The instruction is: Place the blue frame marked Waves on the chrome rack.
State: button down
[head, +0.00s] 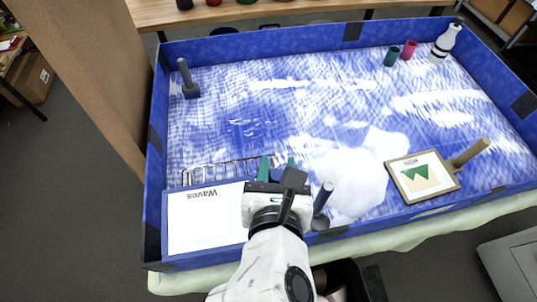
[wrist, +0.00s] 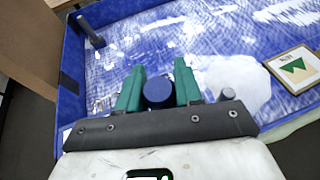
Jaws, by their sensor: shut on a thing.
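The blue frame marked Waves (head: 205,222) shows in the head view at the near left of the blue-walled tray, its white face up and its lettering upside down. My gripper (head: 277,166) is at its right end, the green fingers closed on a blue round handle; in the wrist view the handle (wrist: 158,92) sits between my gripper's fingers (wrist: 158,88). The chrome rack (head: 218,171) is a row of thin metal loops just beyond the frame's far edge. The frame hides its near part; I cannot tell whether they touch.
A wooden frame with a green picture (head: 424,177) and wooden handle (head: 470,152) lies at right. A dark post (head: 322,198) stands close right of my gripper. Another post (head: 187,80), two cups (head: 400,53) and a white bottle (head: 443,43) are farther back. The tray's middle is clear.

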jog(key=w+f, duration=1)
jog(key=f, duration=0.1)
jog(key=shift+a+f+b, duration=0.15)
jog(key=shift+a+b, duration=0.3)
jog(key=shift+w+f, duration=0.1)
jog(key=c, duration=0.7)
grip_release()
jog(key=shift+c, duration=0.2)
jog(key=v, duration=1.2)
